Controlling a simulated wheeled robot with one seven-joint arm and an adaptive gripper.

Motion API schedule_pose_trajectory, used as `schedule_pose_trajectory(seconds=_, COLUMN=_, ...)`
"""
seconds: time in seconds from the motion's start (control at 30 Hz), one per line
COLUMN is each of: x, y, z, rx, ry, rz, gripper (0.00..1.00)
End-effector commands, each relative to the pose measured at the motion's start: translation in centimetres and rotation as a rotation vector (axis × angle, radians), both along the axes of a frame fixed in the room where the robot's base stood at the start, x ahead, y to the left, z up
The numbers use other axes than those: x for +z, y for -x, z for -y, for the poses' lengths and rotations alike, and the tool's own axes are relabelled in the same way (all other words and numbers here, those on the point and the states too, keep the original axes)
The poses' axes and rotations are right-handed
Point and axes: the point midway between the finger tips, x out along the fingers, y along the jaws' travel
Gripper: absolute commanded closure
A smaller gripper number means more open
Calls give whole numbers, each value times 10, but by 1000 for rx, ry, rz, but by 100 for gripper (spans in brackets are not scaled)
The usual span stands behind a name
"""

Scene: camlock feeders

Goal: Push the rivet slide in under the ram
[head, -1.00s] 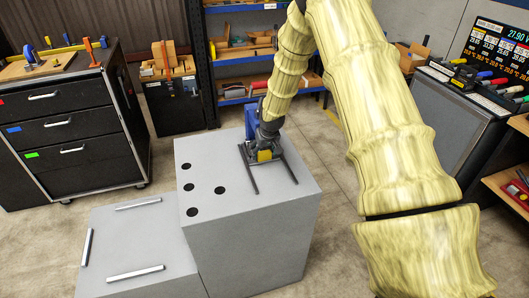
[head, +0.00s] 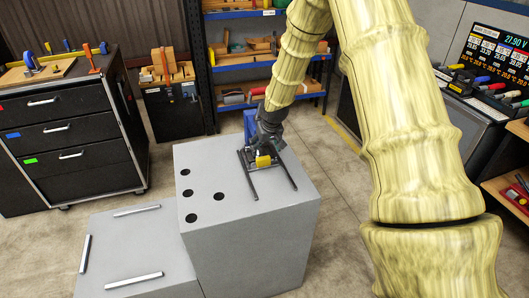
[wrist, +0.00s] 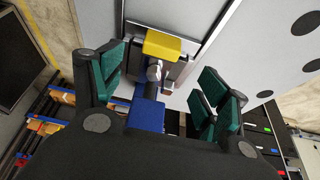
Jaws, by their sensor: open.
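The rivet slide shows as a pale metal plate with a yellow block (head: 263,161) at its front end, between two dark rails (head: 251,183) on the grey pedestal. The yellow block also shows in the wrist view (wrist: 172,45). A blue press frame (head: 249,122) stands behind the rails. In the wrist view a grey cylindrical part, apparently the ram (wrist: 153,70), sits in front of the blue frame (wrist: 148,113). My gripper (wrist: 162,68) is open, with green-padded fingers apart on either side of these parts. In the head view my wrist hides much of the press.
Several black holes (head: 219,196) mark the pedestal top (head: 225,160) left of the rails. A lower grey block (head: 135,247) with metal bars adjoins at left. A drawer cabinet (head: 70,130) and shelving stand behind. The pedestal's front is clear.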

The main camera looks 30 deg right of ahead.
Motion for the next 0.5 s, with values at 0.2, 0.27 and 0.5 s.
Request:
schedule_pose_trajectory(seconds=0.2, x=25, y=9, z=-2, rx=-1, ry=0, rz=2, gripper=25)
schedule_pose_trajectory(seconds=0.27, x=28, y=11, z=-3, rx=-1, ry=0, rz=1, gripper=25)
schedule_pose_trajectory(seconds=0.5, x=36, y=15, z=-3, rx=0, ry=0, rz=0, gripper=25)
